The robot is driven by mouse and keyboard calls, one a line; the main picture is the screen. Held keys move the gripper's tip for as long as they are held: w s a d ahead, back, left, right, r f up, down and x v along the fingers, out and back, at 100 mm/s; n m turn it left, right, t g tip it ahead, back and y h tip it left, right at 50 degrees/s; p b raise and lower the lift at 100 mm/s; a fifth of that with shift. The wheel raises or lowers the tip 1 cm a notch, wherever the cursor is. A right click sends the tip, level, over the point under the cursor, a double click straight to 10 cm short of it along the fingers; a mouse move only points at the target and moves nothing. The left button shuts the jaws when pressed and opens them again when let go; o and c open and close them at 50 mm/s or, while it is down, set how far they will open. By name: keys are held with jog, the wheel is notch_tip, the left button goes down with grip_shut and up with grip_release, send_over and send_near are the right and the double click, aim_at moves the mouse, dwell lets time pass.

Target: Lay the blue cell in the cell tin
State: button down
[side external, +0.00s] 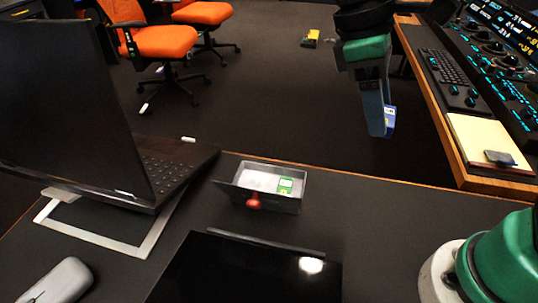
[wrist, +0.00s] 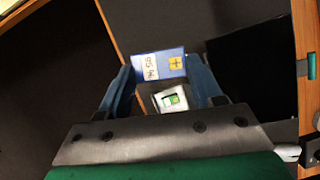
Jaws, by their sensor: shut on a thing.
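My gripper (side external: 378,128) hangs high at the right of centre in the side view, above and right of the tin. It is shut on the blue cell (wrist: 158,65), a flat blue block with a white label and a yellow plus mark. The blue cell also shows at the fingertips in the side view (side external: 390,120). The cell tin (side external: 301,190) is an open grey box on the desk with a red knob at its front. Inside it lies a green and white cell (side external: 286,185). In the wrist view the tin shows below the blue cell, partly hidden between the fingers.
A laptop (side external: 60,110) on a stand is left of the tin. A dark flat screen (side external: 240,275) lies in front of it. A console (side external: 470,80) with a notepad (side external: 480,140) is at the right. Orange chairs (side external: 160,40) stand behind. The desk right of the tin is bare.

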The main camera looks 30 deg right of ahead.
aim_at(361, 234)
jog(key=s, duration=0.1)
jog(key=s+n, duration=0.2)
jog(key=s, duration=0.1)
jog(key=shift+a+f+h, duration=0.15)
jog(key=shift+f+h, duration=0.1)
jog(key=shift+h, duration=0.15)
notch_tip(361, 234, down, 20)
jog(key=shift+r, duration=0.2)
jog(key=shift+c, duration=0.7)
grip_release()
jog(key=shift+w, duration=0.1)
